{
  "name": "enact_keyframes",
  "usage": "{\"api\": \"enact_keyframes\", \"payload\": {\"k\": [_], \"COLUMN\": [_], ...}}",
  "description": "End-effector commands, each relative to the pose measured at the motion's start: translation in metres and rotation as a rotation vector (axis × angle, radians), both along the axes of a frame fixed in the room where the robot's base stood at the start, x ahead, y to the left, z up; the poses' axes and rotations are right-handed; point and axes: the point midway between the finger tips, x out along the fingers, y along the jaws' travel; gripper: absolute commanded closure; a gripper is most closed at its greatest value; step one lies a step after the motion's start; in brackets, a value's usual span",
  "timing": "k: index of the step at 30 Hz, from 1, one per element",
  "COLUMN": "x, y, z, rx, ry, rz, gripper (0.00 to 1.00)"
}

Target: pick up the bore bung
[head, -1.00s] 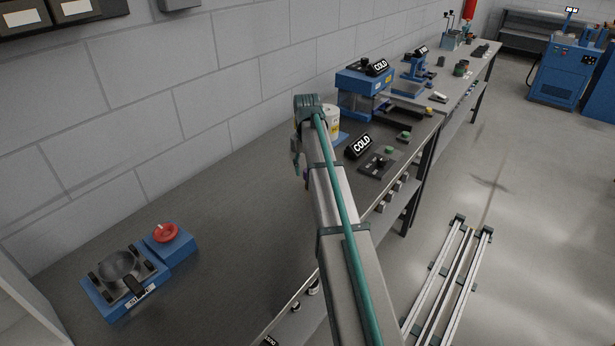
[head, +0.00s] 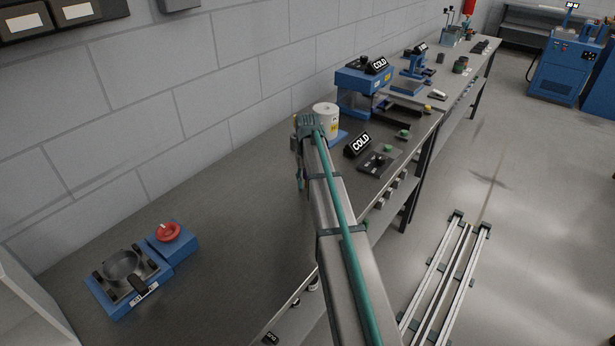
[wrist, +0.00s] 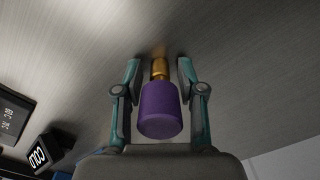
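The bore bung appears to be the purple cylinder (wrist: 160,108) with a brass-coloured narrower end (wrist: 159,68), seen in the wrist view. My gripper (wrist: 159,70) is open, with one teal finger on each side of the bung. The brass end lies between the fingertips, with a visible gap on both sides. The purple part is nearer the camera. I cannot tell whether the brass end touches the bench. In the head view my gripper (head: 300,182) hangs over the grey bench, partly hidden by my arm, and the bung is not clearly visible.
A white canister (head: 326,122) stands just behind my wrist. A "COLD" sign (head: 359,144) and a dark control panel (head: 378,163) are to the right. A blue device with a red knob (head: 168,231) sits at left. The bench between is clear.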

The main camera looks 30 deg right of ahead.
Motion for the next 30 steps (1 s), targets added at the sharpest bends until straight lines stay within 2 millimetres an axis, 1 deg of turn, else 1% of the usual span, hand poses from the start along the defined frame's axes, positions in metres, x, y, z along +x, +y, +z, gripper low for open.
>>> {"api": "enact_keyframes", "payload": {"k": [1,3,6,15,20,25,27,29,30], "x": [0.000,0.000,0.000,0.000,0.001,0.001,0.000,-0.012,-0.019], "y": [0.000,0.000,0.000,0.000,0.000,0.000,-0.001,-0.005,-0.007], "z": [0.000,0.000,0.000,0.001,0.007,0.022,0.034,0.042,0.050], "rx": [0.000,0.000,0.000,0.000,0.000,0.000,-0.001,-0.001,-0.001], "ry": [0.000,0.000,0.000,0.000,-0.001,-0.002,-0.003,-0.004,-0.004], "rz": [0.000,0.000,0.000,0.000,0.000,0.000,0.000,-0.002,-0.002], "gripper": [0.74,0.86,1.00,1.00,1.00,1.00,1.00,1.00,1.00]}}
